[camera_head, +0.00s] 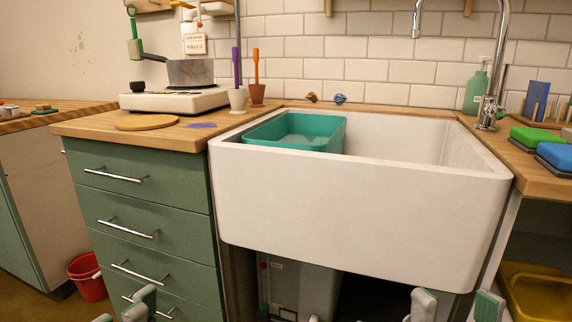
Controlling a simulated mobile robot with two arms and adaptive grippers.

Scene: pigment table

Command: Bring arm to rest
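My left gripper (122,313) shows only at the bottom edge, in front of the green drawer cabinet (140,215). Its pale grey-green fingertips stand apart, with nothing visible between them. My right gripper (456,305) is at the bottom edge, below the front of the white sink (350,210). Its two fingertips are well apart and the gap looks empty. Both grippers are cut off by the lower frame edge, so my arms and wrists are hidden. Neither gripper appears to touch anything.
A teal tub (300,130) sits in the sink. A hotplate (175,101) with a pot (190,73) stands on the left counter. Sponges (550,153) lie on the right counter. A yellow bin (540,300) is at the lower right, a red bucket (90,282) at the lower left.

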